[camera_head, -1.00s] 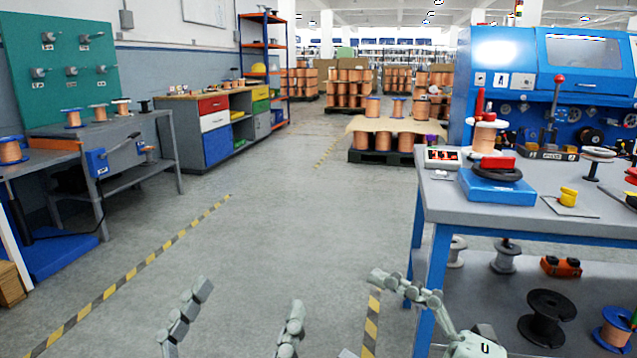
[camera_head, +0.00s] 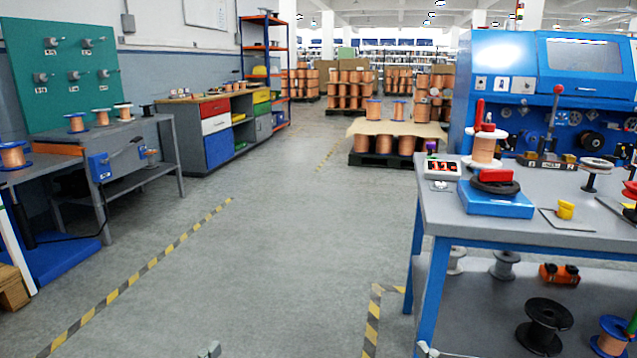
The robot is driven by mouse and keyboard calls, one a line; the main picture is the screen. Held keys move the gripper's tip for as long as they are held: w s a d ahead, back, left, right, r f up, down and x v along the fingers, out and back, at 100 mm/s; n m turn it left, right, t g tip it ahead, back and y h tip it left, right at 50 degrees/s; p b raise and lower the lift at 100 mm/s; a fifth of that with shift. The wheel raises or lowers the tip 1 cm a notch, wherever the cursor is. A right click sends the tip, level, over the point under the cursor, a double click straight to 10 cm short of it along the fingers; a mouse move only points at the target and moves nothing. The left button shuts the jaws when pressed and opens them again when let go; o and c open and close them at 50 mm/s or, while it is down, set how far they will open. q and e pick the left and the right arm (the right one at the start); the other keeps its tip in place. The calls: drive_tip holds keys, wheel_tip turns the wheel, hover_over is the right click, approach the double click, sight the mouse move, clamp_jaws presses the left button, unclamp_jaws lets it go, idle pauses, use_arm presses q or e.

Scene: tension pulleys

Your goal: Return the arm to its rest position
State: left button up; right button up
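Only small tips of my grippers show at the bottom edge. A grey-green fingertip of my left gripper (camera_head: 209,350) shows just left of the middle, over the bare floor. A small pale tip, apparently of my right gripper (camera_head: 428,349), shows by the front leg of the blue workbench (camera_head: 432,290). The rest of both grippers and both arms is out of view below. I cannot tell whether either is open or shut, and nothing held is visible.
The grey-topped workbench on the right carries a copper spool (camera_head: 485,148), a blue box (camera_head: 495,200) and a small display unit (camera_head: 441,168); a black spool (camera_head: 546,318) is on its lower shelf. A green pegboard (camera_head: 75,75) stands left. The middle floor is clear.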

use_arm(q)
drive_tip(key=s+a+f+g+y+p, duration=0.2)
drive_tip(key=a+f+g+y+p, duration=0.35)
drive_tip(key=f, duration=0.85)
use_arm(e)
drive_tip(key=s+d+f+g+h+b, duration=0.15)
drive_tip(key=d+f+g+h, duration=0.4)
drive_tip(key=f, duration=0.85)
use_arm(q)
drive_tip(key=s+a+f+n+g+p, duration=0.2)
drive_tip(key=s+a+f+g+p, duration=0.1)
drive_tip(key=s+a+f+g, duration=0.5)
drive_tip(key=s+a+f+y, duration=0.1)
drive_tip(key=s+a+f, duration=0.1)
drive_tip(key=s+a, duration=0.1)
drive_tip(key=shift+s+a+p, duration=0.3)
drive_tip(key=shift+s+p, duration=0.1)
drive_tip(key=shift+s, duration=0.15)
use_arm(e)
drive_tip(key=s+d+f+m+g, duration=0.1)
drive_tip(key=s+d+f+g, duration=0.7)
drive_tip(key=s+d+f, duration=0.2)
drive_tip(key=s+d+h, duration=0.1)
drive_tip(key=s, duration=0.1)
drive_tip(key=shift+s+d+m, duration=0.3)
drive_tip(key=shift+m, duration=0.1)
